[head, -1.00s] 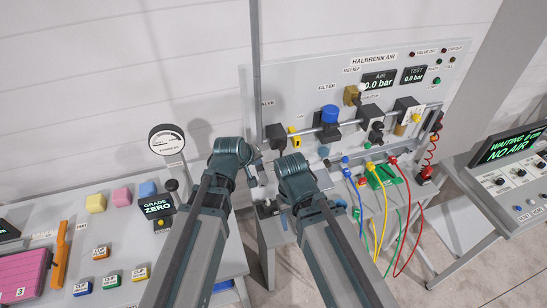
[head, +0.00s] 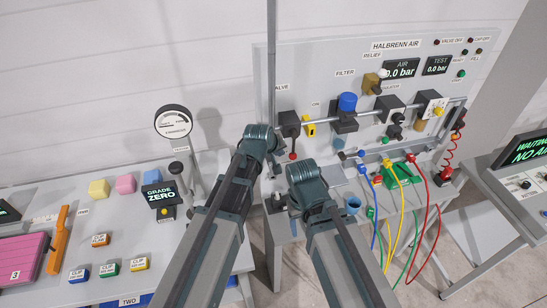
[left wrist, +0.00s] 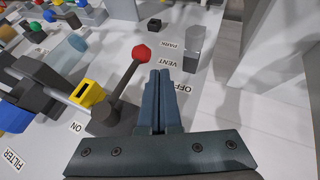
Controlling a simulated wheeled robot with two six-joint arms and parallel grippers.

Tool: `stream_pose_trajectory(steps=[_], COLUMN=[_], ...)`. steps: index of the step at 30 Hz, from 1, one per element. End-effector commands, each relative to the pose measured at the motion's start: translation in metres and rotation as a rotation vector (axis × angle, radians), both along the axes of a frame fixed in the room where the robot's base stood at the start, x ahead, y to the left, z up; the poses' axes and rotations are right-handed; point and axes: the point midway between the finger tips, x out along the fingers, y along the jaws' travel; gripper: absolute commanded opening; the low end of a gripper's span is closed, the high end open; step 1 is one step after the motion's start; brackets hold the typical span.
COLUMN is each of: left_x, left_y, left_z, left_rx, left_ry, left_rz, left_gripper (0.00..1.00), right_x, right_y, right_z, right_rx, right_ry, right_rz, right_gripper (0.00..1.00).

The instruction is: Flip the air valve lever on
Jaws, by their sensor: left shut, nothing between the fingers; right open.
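The air valve (head: 287,121) is a dark body at the left end of the panel's pipe. Its lever hangs down to a red knob (head: 292,156). In the left wrist view, the grey lever (left wrist: 124,85) ends in the red knob (left wrist: 142,52), with ON, OFF, VENT and PARK labels around it. My left gripper (left wrist: 160,75) is shut and empty, its fingers beside the lever on the OFF label side. I cannot tell whether they touch it. In the head view, my left gripper (head: 275,168) is just left of the knob. My right gripper (head: 305,178) is lower, its fingertips hidden.
A yellow part (head: 309,127) sits right beside the valve, then a blue-topped filter (head: 347,104). The AIR display (head: 401,69) reads 0.0 bar. A thin grey post (head: 271,70) rises just left of the valve. Coloured hoses (head: 402,205) hang at the right.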

Motion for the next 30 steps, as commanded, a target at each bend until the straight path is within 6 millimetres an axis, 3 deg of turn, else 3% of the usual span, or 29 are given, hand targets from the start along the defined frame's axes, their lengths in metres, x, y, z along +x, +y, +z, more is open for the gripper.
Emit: stream_pose_trajectory(steps=[9,30], left_x=[0.013,0.013], left_y=[-0.023,-0.026], left_z=[0.003,-0.002], left_rx=[0.001,-0.067], left_ry=[0.000,-0.021], left_rz=[-0.001,0.000], left_gripper=[0.00,0.00], right_x=[0.000,0.000], right_y=[0.000,0.000], right_z=[0.003,-0.008], right_rx=[0.000,0.000], right_ry=[0.000,0.000], right_rz=[0.000,-0.001], right_gripper=[0.64,0.64])
